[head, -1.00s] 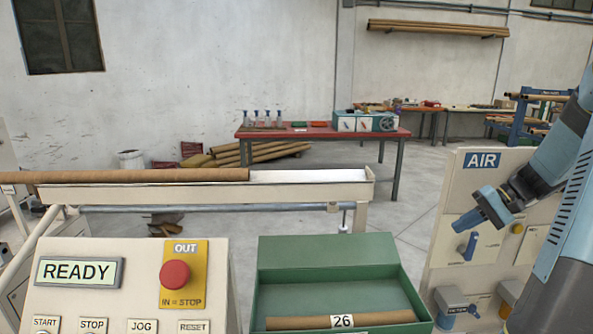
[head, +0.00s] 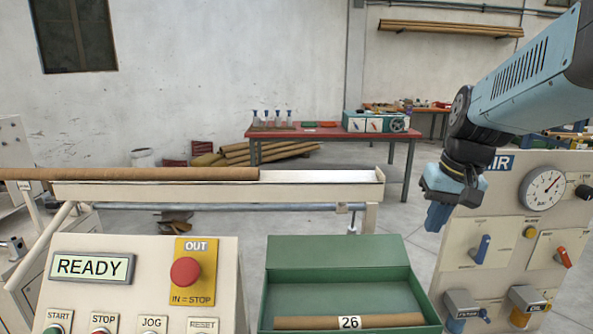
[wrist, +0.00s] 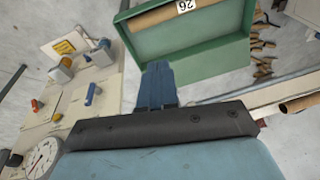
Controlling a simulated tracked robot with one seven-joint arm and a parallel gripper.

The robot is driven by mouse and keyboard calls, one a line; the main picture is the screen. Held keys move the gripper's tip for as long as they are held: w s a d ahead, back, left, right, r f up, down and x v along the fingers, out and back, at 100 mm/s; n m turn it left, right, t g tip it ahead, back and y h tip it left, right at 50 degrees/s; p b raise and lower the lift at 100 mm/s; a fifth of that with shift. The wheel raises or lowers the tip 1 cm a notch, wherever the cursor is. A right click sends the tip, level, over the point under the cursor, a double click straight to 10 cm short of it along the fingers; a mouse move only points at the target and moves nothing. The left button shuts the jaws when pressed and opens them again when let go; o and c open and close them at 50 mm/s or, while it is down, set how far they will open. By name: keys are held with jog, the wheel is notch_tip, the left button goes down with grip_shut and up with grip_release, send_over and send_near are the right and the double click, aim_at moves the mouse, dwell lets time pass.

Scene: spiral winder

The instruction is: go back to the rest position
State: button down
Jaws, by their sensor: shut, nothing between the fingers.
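My gripper (head: 437,217) hangs in the air at the right of the head view, in front of the AIR panel's left edge, fingers pointing down. Its blue fingers are together and hold nothing; in the wrist view (wrist: 157,80) they also show closed. The AIR panel (head: 520,192) stands upright at the right, with a round gauge (head: 543,188) and several valve handles. The green box (head: 337,252) is left of and below my gripper, apart from it. A brown tube labelled 26 (head: 385,320) lies in it.
The control panel (head: 140,259) shows READY and has a red stop button (head: 185,271). A long brown tube (head: 130,174) lies on the white trough (head: 310,188). A red table (head: 330,132) stands behind. Open floor lies between the table and the AIR panel.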

jog(key=s+a+r+n+t+h, duration=0.1)
jog(key=s+a+r+t, duration=0.1)
jog(key=s, duration=0.5)
jog(key=shift+s+a+r+t, duration=0.2)
jog(key=shift+a+t, duration=0.15)
jog(key=shift+t, duration=0.25)
